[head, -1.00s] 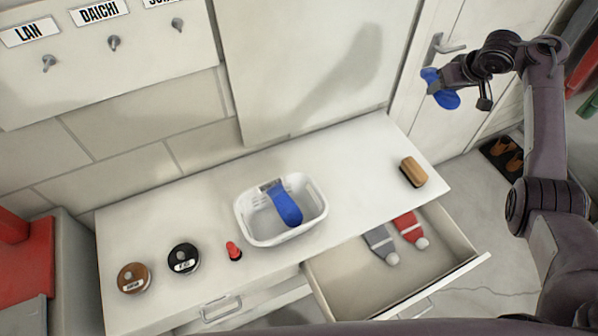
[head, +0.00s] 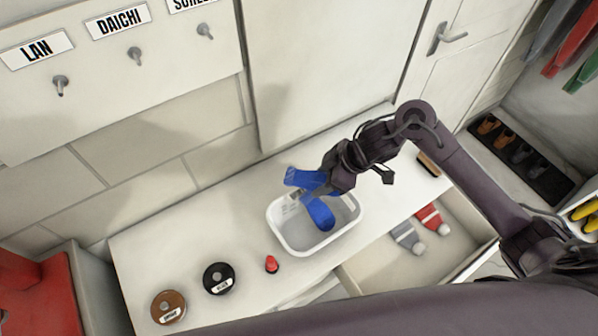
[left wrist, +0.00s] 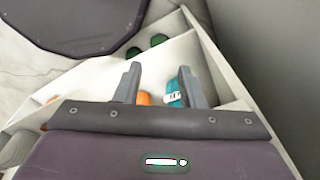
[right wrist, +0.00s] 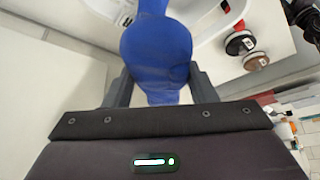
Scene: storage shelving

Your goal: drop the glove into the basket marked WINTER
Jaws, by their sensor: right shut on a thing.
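A blue glove (head: 303,178) is shut in my right gripper (head: 325,184), held above the white basket (head: 281,236) near its back rim. The glove also fills the middle of the right wrist view (right wrist: 155,50), between both fingers.
On the white counter stand a red item (head: 271,264), a black tin (head: 218,278) and a brown tin (head: 168,307). A brush (head: 429,164) is at the right end. An open drawer (head: 375,274) holds grey and red knitted items. White shelving (left wrist: 188,45) stands before the left gripper.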

